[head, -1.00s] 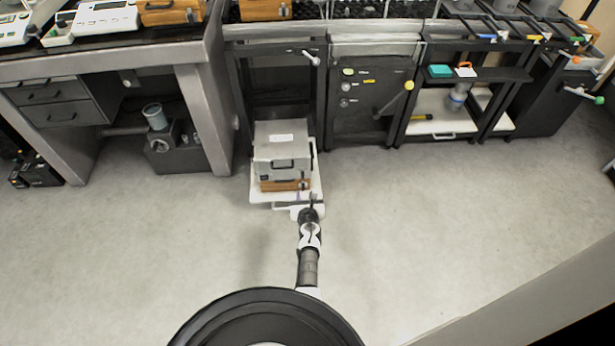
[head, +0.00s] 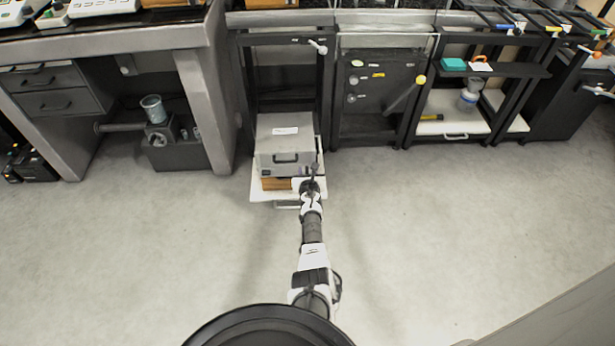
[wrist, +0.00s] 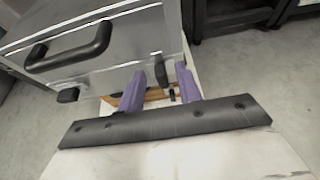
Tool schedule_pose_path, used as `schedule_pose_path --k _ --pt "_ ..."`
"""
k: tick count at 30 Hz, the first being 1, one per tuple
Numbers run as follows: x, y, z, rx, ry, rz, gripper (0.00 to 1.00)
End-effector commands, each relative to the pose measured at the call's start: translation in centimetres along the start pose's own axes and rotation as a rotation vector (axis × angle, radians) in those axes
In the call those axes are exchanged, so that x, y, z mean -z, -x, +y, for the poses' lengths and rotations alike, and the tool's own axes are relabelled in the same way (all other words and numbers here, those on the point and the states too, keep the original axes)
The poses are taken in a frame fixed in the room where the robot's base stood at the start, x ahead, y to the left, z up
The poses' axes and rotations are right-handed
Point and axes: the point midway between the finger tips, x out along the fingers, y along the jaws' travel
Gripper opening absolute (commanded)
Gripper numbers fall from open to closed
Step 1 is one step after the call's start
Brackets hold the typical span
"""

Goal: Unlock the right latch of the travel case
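The travel case (head: 284,150) is a grey metal box with a black front handle, which also shows in the wrist view (wrist: 75,45). In the wrist view, a black latch at the left (wrist: 68,95) sits below the handle, and the right latch (wrist: 160,72) is a dark upright tab near the front right corner. My gripper (wrist: 160,80) is open, with one purple finger on each side of the right latch. I cannot tell whether either finger touches it. In the head view my gripper (head: 314,174) is at the case's front right corner.
A dark cabinet (head: 368,95) stands to the right. The floor in front is clear.

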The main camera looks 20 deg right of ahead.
Motion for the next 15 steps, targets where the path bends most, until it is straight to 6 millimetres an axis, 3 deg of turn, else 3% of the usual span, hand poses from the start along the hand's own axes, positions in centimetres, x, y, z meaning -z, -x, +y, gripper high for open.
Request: schedule_pose_path --k 11,15 --pt "-0.02 -0.31 0.00 0.000 -0.001 0.001 0.33" --pt "-0.02 -0.31 0.00 0.000 -0.001 0.000 0.15"
